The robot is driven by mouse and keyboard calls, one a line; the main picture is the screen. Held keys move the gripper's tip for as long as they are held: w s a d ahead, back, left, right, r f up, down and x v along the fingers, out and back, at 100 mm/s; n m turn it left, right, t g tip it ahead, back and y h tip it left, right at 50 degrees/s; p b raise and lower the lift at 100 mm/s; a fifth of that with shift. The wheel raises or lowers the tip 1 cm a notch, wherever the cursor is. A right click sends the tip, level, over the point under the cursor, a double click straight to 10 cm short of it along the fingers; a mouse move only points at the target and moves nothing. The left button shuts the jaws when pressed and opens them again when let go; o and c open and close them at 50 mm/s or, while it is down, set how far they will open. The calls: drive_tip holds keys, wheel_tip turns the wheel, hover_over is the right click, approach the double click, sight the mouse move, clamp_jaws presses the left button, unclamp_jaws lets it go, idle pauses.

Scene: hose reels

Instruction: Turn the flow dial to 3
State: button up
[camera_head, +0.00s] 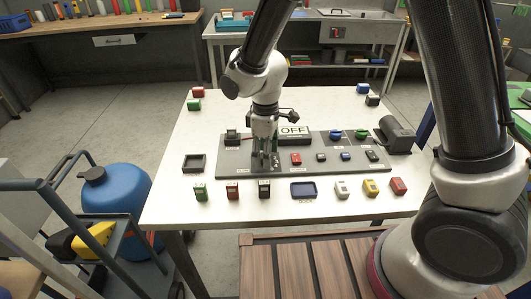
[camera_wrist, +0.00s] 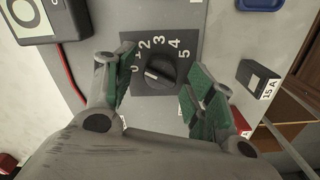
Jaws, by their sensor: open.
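The flow dial (camera_wrist: 160,70) is a round black knob on a dark square plate, marked 0 to 5 in white, in the wrist view. Its white mark sits on the knob's left side, toward the 0 and away from the 3. My gripper (camera_wrist: 162,85) is open, with one green-padded finger to the left and one to the right of the dial. I see a gap between each pad and the knob. In the head view my gripper (camera_head: 264,155) points down over the left part of the grey panel (camera_head: 325,164) and hides the dial there.
An OFF sign (camera_head: 293,130) stands behind the dial area. Coloured blocks, such as a red one (camera_head: 232,190), and a blue tray (camera_head: 303,190) line the table's front.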

drive_tip(key=shift+f, duration=0.2)
drive_tip(key=c, duration=1.1)
drive_tip(key=shift+o, duration=0.2)
drive_tip(key=m, duration=0.5)
drive_tip(key=shift+m, duration=0.3)
drive_tip(key=m, duration=0.6)
